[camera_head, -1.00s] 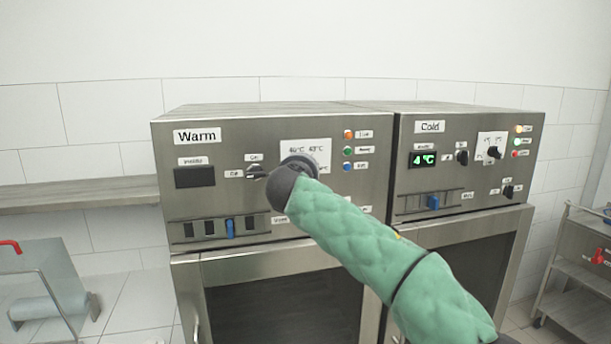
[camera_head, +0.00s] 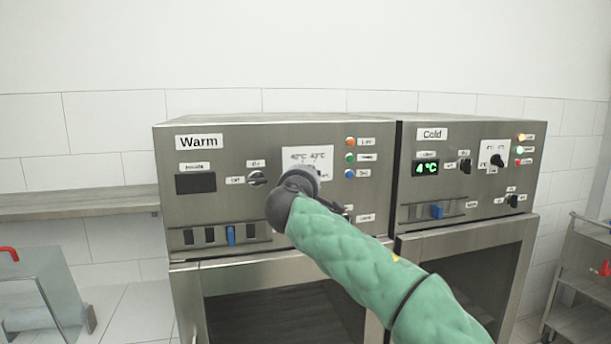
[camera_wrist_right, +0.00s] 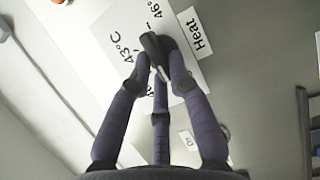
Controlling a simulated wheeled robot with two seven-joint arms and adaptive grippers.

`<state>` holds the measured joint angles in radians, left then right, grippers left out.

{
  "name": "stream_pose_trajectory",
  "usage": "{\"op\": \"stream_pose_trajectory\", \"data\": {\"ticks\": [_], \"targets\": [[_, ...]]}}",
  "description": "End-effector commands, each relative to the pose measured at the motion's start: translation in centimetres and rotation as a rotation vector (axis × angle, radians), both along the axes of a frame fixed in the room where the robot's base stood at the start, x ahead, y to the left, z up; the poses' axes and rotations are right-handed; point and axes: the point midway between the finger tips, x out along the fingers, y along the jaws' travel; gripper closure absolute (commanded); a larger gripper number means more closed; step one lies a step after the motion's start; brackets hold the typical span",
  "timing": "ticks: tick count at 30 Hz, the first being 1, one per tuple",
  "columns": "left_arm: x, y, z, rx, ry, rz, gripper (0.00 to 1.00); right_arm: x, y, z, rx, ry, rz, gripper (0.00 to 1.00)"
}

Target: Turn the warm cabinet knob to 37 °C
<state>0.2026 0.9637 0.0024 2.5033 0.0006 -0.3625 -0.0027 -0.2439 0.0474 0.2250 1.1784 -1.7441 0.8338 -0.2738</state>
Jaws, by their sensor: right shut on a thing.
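The warm cabinet (camera_head: 215,215) is a steel box labelled "Warm" at the left in the head view. Its temperature knob (camera_wrist_right: 153,45) is dark and sits on a white scale plate (camera_head: 320,157) with "43°C" and "46°" legible in the wrist view. My right gripper (camera_wrist_right: 160,70) is shut on the knob, its fingers around the knob's sides. In the head view my green-sleeved right arm and dark wrist hide the knob and the lower plate. The exact setting cannot be read. The cabinet's display (camera_head: 195,183) is dark. My left gripper is not in view.
An on/off switch (camera_head: 258,178) sits left of the plate, and coloured lamps (camera_head: 350,158) sit right of it. A blue slider (camera_head: 231,235) is below. The cold cabinet (camera_head: 465,190) shows "4°C" at the right. A shelf (camera_head: 75,203) extends left.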

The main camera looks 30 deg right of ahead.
Motion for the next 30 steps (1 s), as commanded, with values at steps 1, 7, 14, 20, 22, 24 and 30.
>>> {"op": "stream_pose_trajectory", "data": {"ticks": [1,7,14,20,22,24,30], "targets": [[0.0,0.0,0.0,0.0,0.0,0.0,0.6,0.1,0.1,-0.2,-0.002,0.004,0.001,1.0],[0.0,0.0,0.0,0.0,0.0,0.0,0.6,0.1,0.0,-0.1,-0.001,0.003,0.001,0.7],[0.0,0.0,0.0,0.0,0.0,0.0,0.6,-0.1,0.1,0.0,0.0,0.001,0.001,0.7],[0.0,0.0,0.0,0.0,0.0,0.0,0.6,-1.6,1.3,0.0,-0.002,0.001,0.003,0.7],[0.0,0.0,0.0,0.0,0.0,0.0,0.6,-2.7,2.0,0.0,-0.001,0.0,0.004,0.7],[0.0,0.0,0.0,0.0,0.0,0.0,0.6,-3.8,2.9,0.0,0.0,0.0,0.005,0.7],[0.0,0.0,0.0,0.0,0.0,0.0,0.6,-7.0,5.2,-0.1,-0.002,0.0,0.005,0.7]]}}
